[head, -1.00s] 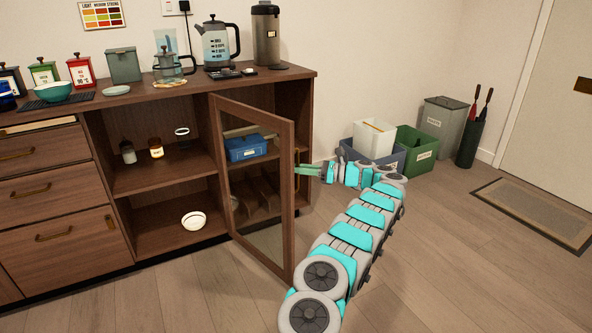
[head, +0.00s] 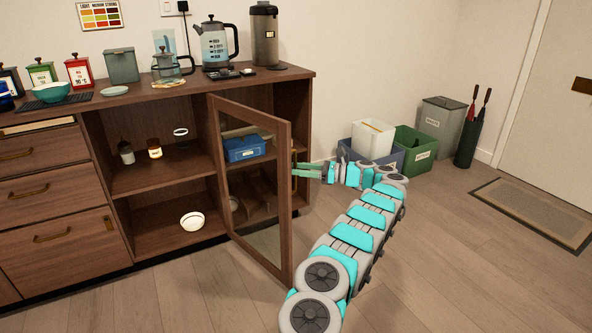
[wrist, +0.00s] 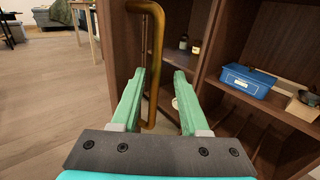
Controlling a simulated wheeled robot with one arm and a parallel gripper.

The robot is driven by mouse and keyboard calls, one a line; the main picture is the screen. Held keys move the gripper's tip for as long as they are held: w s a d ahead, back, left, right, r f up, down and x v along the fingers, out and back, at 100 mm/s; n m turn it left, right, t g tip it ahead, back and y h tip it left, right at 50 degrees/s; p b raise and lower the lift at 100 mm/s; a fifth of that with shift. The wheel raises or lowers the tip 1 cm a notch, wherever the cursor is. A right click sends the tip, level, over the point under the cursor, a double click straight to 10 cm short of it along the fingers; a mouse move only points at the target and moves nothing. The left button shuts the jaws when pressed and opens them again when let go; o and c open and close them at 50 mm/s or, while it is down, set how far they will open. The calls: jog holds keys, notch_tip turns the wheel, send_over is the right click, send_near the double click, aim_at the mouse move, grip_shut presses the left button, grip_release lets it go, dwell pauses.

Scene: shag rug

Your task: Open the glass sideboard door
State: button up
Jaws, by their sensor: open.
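The glass sideboard door (head: 287,200) has a brown wood frame around a clear pane. It stands swung well out from the sideboard (head: 160,93), showing the shelves behind it. Its brass bar handle (wrist: 154,60) runs upright in the wrist view. My gripper (head: 298,170) is at the door's free edge, by the handle. In the wrist view, its green fingers are apart, with the handle's lower part showing between them, nearer the left finger. I cannot tell whether a finger touches it.
A blue box (head: 244,148) sits on the shelf behind the door. A white bowl (head: 192,221) is on the lower shelf to the left. A blue bin, a green bin (head: 417,148) and a grey bin stand behind my arm. The floor in front is clear.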

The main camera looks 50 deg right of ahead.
jog(key=v, duration=0.7)
dwell(0.5)
jog(key=shift+f, duration=0.1)
